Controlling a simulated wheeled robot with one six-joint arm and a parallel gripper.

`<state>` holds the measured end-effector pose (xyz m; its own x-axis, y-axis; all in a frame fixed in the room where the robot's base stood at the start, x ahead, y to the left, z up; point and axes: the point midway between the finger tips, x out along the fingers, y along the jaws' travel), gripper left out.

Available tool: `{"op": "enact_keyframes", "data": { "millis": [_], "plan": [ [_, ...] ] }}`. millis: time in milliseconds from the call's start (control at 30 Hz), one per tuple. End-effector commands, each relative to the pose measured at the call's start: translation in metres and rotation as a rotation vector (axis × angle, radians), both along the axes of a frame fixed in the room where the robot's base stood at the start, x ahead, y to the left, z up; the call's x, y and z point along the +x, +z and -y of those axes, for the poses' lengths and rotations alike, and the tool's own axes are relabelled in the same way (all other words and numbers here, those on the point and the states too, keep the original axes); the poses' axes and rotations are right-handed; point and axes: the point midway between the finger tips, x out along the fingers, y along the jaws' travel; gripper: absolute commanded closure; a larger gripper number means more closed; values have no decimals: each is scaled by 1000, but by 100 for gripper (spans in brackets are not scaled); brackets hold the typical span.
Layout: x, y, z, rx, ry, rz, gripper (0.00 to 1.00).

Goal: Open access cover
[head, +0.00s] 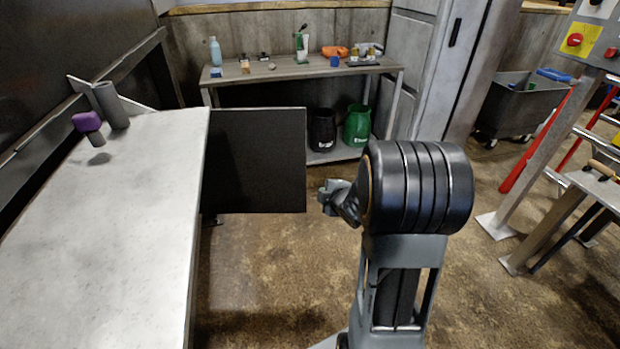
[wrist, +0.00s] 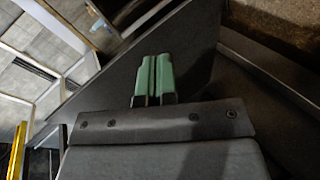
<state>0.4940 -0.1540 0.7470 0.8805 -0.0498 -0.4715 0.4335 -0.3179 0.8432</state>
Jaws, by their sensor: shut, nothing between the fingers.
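A dark, flat rectangular panel (head: 255,160), which looks like the access cover, stands upright and juts out to the right from the side of the pale-topped machine body (head: 120,220). Its hinge side and any handle cannot be made out. My gripper (head: 326,192) is just right of the panel's free edge in the head view, and I cannot tell whether it touches it. In the wrist view my gripper's green fingers (wrist: 154,78) are together and empty, with a dark flat surface (wrist: 195,45), likely the panel, behind them.
A purple-topped knob (head: 87,122) and a grey cylinder (head: 111,105) are on the machine's far left. A workbench (head: 290,70) with bottles and small items stands at the back, with black (head: 322,130) and green (head: 357,125) bins below.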

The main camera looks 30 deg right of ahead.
Motion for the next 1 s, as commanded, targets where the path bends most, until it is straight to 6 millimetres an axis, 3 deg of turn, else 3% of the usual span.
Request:
{"op": "enact_keyframes", "data": {
  "millis": [233,567,733,1000],
  "plan": [
    [-7,-24,12,-159,333,278,100],
    [-29,-27,11,-214,470,511,100],
    [-15,-27,4,-217,482,533,100],
    [34,-27,-14,-217,482,532,100]
  ]
}}
